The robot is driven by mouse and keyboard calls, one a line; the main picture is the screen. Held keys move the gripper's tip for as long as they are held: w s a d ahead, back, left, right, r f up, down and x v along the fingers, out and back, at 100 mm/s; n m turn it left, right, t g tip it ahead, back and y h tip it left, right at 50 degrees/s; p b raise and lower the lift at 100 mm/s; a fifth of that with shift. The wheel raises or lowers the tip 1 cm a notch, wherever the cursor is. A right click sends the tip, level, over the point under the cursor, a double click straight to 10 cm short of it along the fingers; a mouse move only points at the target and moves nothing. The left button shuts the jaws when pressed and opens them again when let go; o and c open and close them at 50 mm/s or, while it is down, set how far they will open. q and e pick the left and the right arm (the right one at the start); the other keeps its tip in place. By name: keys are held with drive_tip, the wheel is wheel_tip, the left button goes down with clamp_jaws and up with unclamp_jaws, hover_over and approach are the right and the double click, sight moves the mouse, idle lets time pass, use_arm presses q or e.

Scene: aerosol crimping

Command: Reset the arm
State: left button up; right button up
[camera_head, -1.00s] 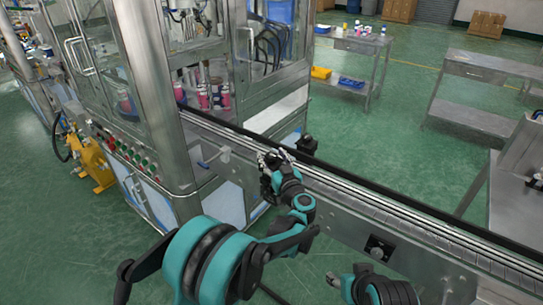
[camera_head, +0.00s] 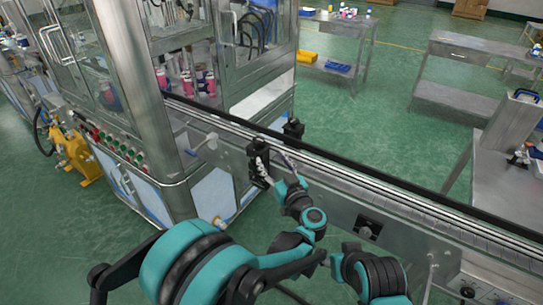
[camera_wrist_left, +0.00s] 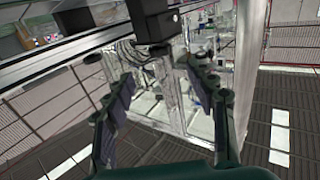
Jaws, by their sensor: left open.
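My left gripper (camera_head: 277,168) is at the near side rail of the conveyor (camera_head: 350,178), in front of the machine's corner. It looks small and dark in the head view. In the left wrist view the left gripper (camera_wrist_left: 150,68) has its two fingers spread wide with nothing between them. A black block (camera_wrist_left: 152,20) fixed at the conveyor shows just beyond the fingertips. My right arm shows only as teal and black links at the bottom of the head view; its gripper is out of sight.
A glass and steel machine (camera_head: 140,75) with pink cans (camera_head: 187,84) inside stands on the left. A yellow unit (camera_head: 77,163) is at its base. Steel tables (camera_head: 455,92) stand beyond the conveyor. Green floor lies open between them.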

use_arm(q)
drive_tip(key=s+a+r+m+t+h, duration=0.1)
drive_tip(key=s+a+r+m+h, duration=0.15)
drive_tip(key=r+h, duration=0.35)
drive_tip(key=s+a+r+m+t+h, duration=0.1)
drive_tip(key=s+r+m+h, duration=0.1)
drive_tip(key=r+m+h, duration=0.45)
drive_tip(key=s+a+f+n+g+y, duration=0.2)
drive_tip(key=s+a+f+g, duration=0.4)
drive_tip(key=s+a+f, duration=0.3)
drive_tip(key=s+a+f+n+g+y, duration=0.3)
drive_tip(key=s+a+f+g, duration=0.3)
drive_tip(key=s, duration=0.9)
drive_tip(key=a+f+y, duration=0.1)
drive_tip(key=a+f, duration=0.2)
drive_tip(key=f, duration=0.1)
use_arm(e)
drive_tip(key=shift+o, duration=0.5)
